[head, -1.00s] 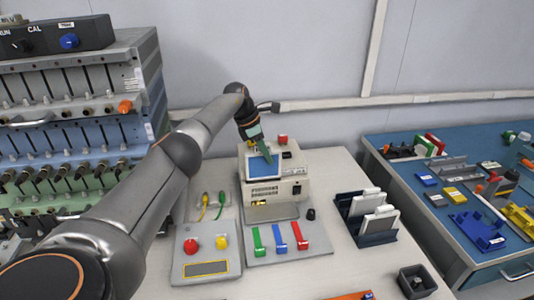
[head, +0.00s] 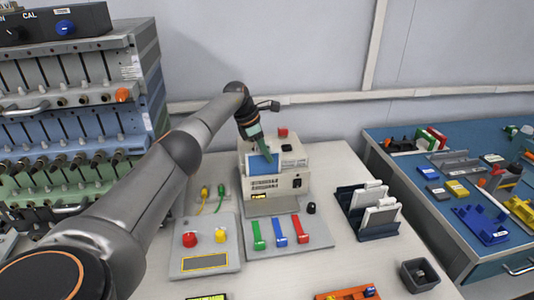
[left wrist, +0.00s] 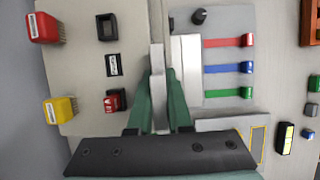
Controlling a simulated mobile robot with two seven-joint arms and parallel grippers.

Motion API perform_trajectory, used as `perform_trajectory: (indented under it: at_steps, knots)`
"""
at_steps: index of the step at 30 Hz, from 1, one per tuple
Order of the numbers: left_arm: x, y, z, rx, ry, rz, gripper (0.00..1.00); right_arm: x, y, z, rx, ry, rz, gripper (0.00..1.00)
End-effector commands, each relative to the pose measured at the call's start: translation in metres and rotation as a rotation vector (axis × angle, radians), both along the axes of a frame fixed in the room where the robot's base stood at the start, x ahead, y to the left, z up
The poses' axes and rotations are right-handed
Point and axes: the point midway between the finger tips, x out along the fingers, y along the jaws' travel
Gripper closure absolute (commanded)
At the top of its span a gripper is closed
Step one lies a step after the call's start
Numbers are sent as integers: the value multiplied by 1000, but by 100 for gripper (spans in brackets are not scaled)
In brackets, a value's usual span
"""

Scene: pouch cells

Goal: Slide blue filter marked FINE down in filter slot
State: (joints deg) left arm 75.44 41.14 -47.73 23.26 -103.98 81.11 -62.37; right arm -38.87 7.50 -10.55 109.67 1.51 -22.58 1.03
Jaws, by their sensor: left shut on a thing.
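My left gripper (head: 263,150) reaches over the beige machine (head: 280,187) from behind and is shut on the blue filter. The filter (head: 261,165) stands upright at the front of the machine's top, its blue face toward the head camera. Its lower edge meets the machine's front top edge. In the left wrist view the green fingers (left wrist: 159,105) close on a pale, thin upright piece, seen edge-on from above. The slot opening is hidden, so I cannot tell how deep the filter sits. No FINE lettering is readable. My right gripper is not in view.
Green, blue and red levers (head: 280,232) lie in front. A panel (head: 204,246) with red and yellow buttons is at left, and a dark rack (head: 372,211) with pale plates at right.

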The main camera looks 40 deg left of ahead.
Motion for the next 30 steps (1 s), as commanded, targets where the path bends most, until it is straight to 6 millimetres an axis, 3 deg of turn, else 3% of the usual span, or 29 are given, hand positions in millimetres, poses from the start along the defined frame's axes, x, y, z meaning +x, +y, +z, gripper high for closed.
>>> perform_trajectory:
  at_steps: [13,14,22,30]
  knots:
    - [0,0,-12,-1,-1,0,100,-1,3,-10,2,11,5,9]
    - [0,0,-11,-1,-1,0,81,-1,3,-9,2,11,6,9]
    - [0,0,-11,0,0,0,50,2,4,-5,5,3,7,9]
    - [0,0,-11,0,1,0,48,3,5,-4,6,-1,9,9]
